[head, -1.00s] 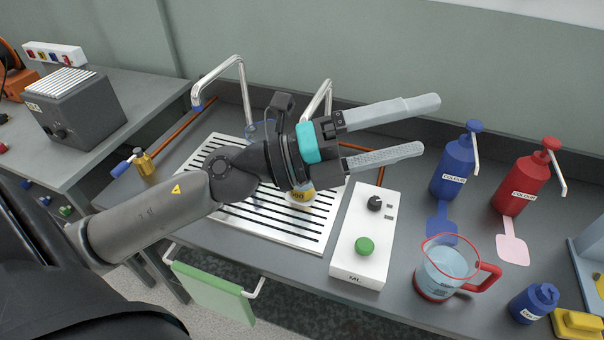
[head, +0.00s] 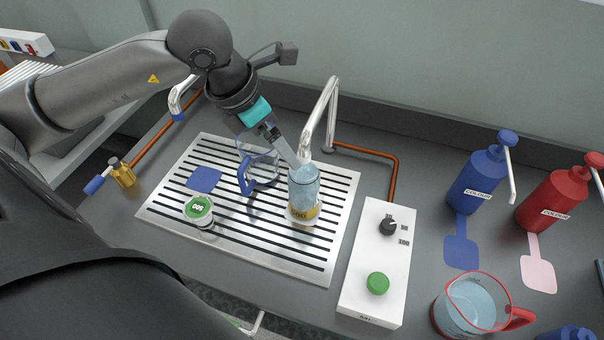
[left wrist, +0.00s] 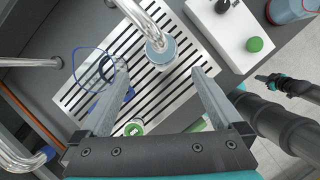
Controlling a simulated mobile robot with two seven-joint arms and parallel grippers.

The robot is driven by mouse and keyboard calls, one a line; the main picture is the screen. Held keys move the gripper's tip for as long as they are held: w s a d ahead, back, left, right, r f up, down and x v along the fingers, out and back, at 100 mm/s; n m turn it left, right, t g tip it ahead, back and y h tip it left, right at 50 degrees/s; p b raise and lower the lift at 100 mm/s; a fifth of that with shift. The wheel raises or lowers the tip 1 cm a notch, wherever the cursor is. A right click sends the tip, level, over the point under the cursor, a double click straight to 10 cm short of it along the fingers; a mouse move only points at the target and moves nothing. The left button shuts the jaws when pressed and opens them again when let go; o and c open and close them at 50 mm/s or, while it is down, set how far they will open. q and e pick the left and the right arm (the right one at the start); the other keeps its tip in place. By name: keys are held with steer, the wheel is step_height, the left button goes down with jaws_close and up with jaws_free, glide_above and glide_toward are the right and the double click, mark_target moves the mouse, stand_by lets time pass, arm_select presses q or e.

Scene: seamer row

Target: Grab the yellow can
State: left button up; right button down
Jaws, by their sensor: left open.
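A short can with a yellow label band (head: 303,212) stands on the slatted drain tray (head: 165,209) under the right-hand tap. A clear, bluish cylinder (head: 304,187) shows directly above its yellow band; I cannot tell if they are one piece. In the left wrist view its round bluish top (left wrist: 160,54) lies ahead, between the lines of the two fingers. My left gripper (head: 296,158) is open and empty, reaching down from the upper left, close to the cylinder. One finger hides the other in the head view.
A blue-handled clear jug (head: 263,170) stands beside my left gripper. A green-topped can (head: 199,209) is at the tray's front left. The metal tap (head: 322,112) overhangs the cylinder. A white control box (head: 375,265) stands right of the tray.

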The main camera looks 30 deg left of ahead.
mark_target(300, 173)
arm_select(q)
steer(key=x, duration=0.9)
steer(key=shift+s+d, duration=0.15)
steer(key=shift+d+f, duration=0.1)
steer(key=shift+f, duration=0.35)
steer(key=x, duration=0.2)
steer(key=b+x, duration=0.1)
steer(key=x, duration=0.2)
steer(key=shift+w, duration=0.25)
arm_select(e)
steer(key=s, duration=0.1)
steer(key=s+d+f, duration=0.1)
steer(key=s, duration=0.1)
steer(key=shift+d, duration=0.15)
arm_select(q)
steer(key=c, duration=0.5)
steer(key=shift+r, duration=0.1)
jaws_close()
arm_select(e)
steer(key=shift+s+d+g, duration=0.15)
steer(key=shift+d+g, duration=0.15)
